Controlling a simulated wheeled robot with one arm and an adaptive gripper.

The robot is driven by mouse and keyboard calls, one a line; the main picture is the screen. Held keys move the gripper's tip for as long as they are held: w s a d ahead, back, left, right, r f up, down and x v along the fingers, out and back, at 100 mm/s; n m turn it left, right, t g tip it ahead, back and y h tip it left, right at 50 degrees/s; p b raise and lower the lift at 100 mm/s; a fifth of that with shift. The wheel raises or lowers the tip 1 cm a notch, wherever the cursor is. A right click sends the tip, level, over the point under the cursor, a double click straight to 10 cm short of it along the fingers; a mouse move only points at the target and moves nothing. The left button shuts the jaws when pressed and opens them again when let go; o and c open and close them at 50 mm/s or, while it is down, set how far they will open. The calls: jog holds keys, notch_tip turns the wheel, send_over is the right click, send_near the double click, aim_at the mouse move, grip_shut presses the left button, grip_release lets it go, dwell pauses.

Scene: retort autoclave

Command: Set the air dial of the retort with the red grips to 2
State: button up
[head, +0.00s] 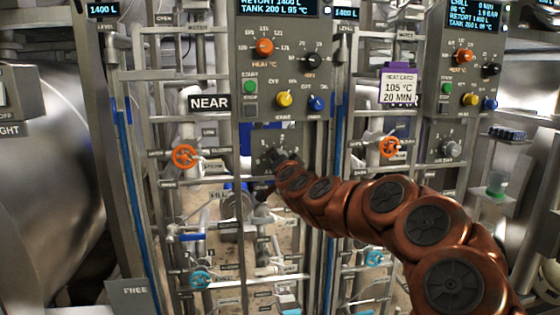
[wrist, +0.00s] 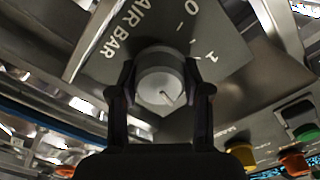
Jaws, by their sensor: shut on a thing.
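In the wrist view a round grey air dial (wrist: 160,74) stands on a plate (wrist: 225,45) lettered "AIR BAR", with 0 and 1 readable. My gripper (wrist: 160,92) is shut on the dial, one dark finger on each side. A thin line shows on the dial's face, but I cannot tell which number it points to. In the head view my gripper (head: 272,158) is at the small air plate (head: 275,134) below the middle control panel, beside the NEAR sign (head: 209,102); it hides the dial there. I see no red grips.
The middle panel (head: 283,60) has orange, black, green, yellow and blue controls just above my gripper. A second panel (head: 470,65) with its own air dial (head: 447,149) is at the right. Orange handwheels (head: 185,157) and frame pipes flank the plate.

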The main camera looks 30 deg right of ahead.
jog(key=shift+f, duration=0.1)
jog(key=o, duration=1.2)
jog(key=shift+c, duration=0.2)
jog(key=v, duration=1.2)
